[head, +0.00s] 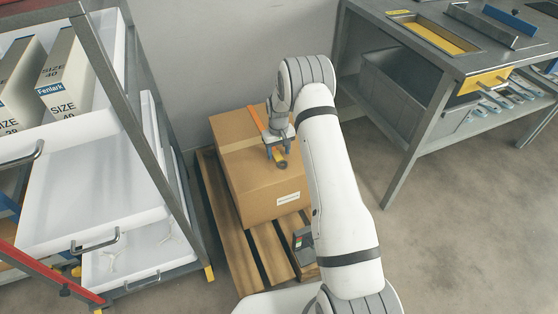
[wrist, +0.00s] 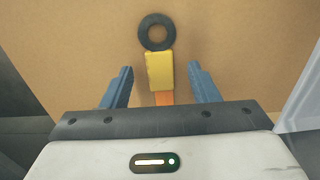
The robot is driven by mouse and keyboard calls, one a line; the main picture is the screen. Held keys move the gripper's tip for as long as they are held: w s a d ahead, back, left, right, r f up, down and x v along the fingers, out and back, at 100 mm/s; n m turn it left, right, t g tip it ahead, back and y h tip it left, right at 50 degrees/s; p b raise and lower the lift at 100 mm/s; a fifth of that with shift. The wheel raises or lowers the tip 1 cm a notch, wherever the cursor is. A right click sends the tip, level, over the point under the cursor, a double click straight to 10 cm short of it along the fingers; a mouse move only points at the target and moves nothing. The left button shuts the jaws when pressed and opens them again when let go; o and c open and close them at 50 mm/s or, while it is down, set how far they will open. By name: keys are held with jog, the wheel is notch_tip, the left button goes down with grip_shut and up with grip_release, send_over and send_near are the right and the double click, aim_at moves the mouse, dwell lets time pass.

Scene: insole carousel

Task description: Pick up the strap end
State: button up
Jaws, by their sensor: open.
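The strap end is a yellow tab (wrist: 160,71) with a dark ring (wrist: 157,32) at its tip, lying on top of a cardboard box. An orange strap (wrist: 164,98) runs from the tab back under my gripper. In the wrist view my gripper (wrist: 160,77) is open, with one blue finger on each side of the yellow tab and gaps on both sides. In the head view my gripper (head: 278,157) points down over the box (head: 249,181), near the ring (head: 281,164). I cannot tell how high the fingertips are above the box.
The box stands on a wooden pallet (head: 236,244), with a small dark device (head: 303,243) on the pallet in front. A rack with white trays (head: 90,200) stands close on the left. A grey metal workbench (head: 440,135) stands at the right. Floor is clear at the lower right.

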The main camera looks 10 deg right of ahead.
jog(key=shift+f, duration=0.8)
jog(key=c, duration=1.1)
